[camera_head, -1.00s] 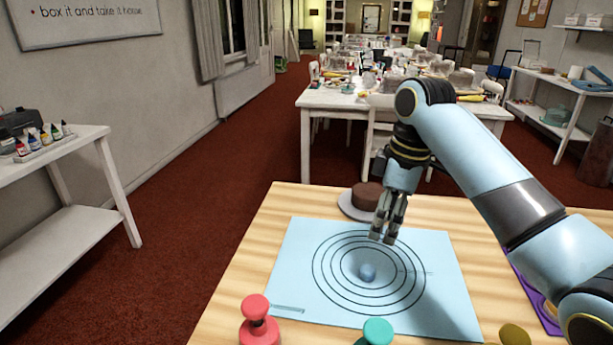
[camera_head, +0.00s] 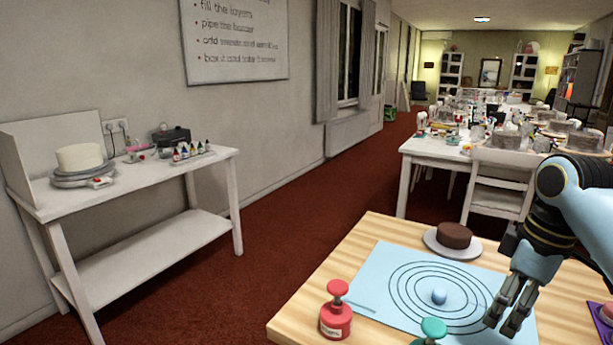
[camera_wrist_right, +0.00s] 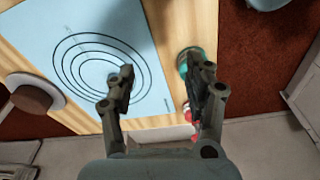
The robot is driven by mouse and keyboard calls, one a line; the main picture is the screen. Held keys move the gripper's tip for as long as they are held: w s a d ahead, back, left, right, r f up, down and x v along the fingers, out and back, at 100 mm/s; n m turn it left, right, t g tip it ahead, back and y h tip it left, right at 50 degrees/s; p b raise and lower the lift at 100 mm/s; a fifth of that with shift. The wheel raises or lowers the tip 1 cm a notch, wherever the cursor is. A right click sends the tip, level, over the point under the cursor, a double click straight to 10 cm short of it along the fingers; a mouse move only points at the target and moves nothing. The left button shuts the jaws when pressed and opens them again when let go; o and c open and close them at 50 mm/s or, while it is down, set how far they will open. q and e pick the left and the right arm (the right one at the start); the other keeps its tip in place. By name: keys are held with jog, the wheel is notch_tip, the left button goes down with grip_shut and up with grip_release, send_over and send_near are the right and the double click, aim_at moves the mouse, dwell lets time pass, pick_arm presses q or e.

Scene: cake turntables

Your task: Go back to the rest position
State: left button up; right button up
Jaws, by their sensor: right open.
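My right gripper (camera_head: 508,308) is above the right part of the light blue mat (camera_head: 372,284) in the head view. Its fingers also show in the right wrist view (camera_wrist_right: 163,85), apart and with nothing between them. The mat has printed rings, and a small blue ball (camera_head: 439,296) sits inside them. A brown cake (camera_head: 454,234) stands on a white plate (camera_head: 433,243) behind the mat. My left gripper is in neither view.
On the wooden table (camera_head: 300,327) a red stamp-like object (camera_head: 336,318) and a green one (camera_head: 432,330) stand at the front. A white side table (camera_head: 135,187) stands left. Red carpet (camera_head: 290,215) lies free between. A long white table (camera_head: 425,148) is behind.

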jog(key=s+a+f+m+t+h, duration=0.1)
jog(key=s+a+f+m, duration=0.15)
jog(key=s, duration=0.35)
jog(key=s+a+f+m, duration=0.1)
jog(key=s+f, duration=0.2)
jog(key=s, duration=0.2)
jog(key=s+r+m+t, duration=0.25)
jog(key=s+m, duration=0.25)
jog(key=s, duration=0.8)
jog(key=s+d+f+g+b, duration=0.1)
jog(key=s+f+b, duration=0.1)
jog(key=f, duration=1.4)
jog(key=s+d+f+g+b, duration=0.1)
jog(key=f+g+b, duration=0.1)
jog(key=f, duration=1.4)
pick_arm(q)
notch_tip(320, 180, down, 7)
jog(key=b, duration=0.2)
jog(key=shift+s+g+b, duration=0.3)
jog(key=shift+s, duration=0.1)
pick_arm(e)
jog(key=s+f, duration=1.6)
jog(key=s, duration=0.1)
jog(key=shift+s+d+h, duration=0.2)
jog(key=shift+d+h, duration=0.1)
jog(key=shift+h, duration=0.1)
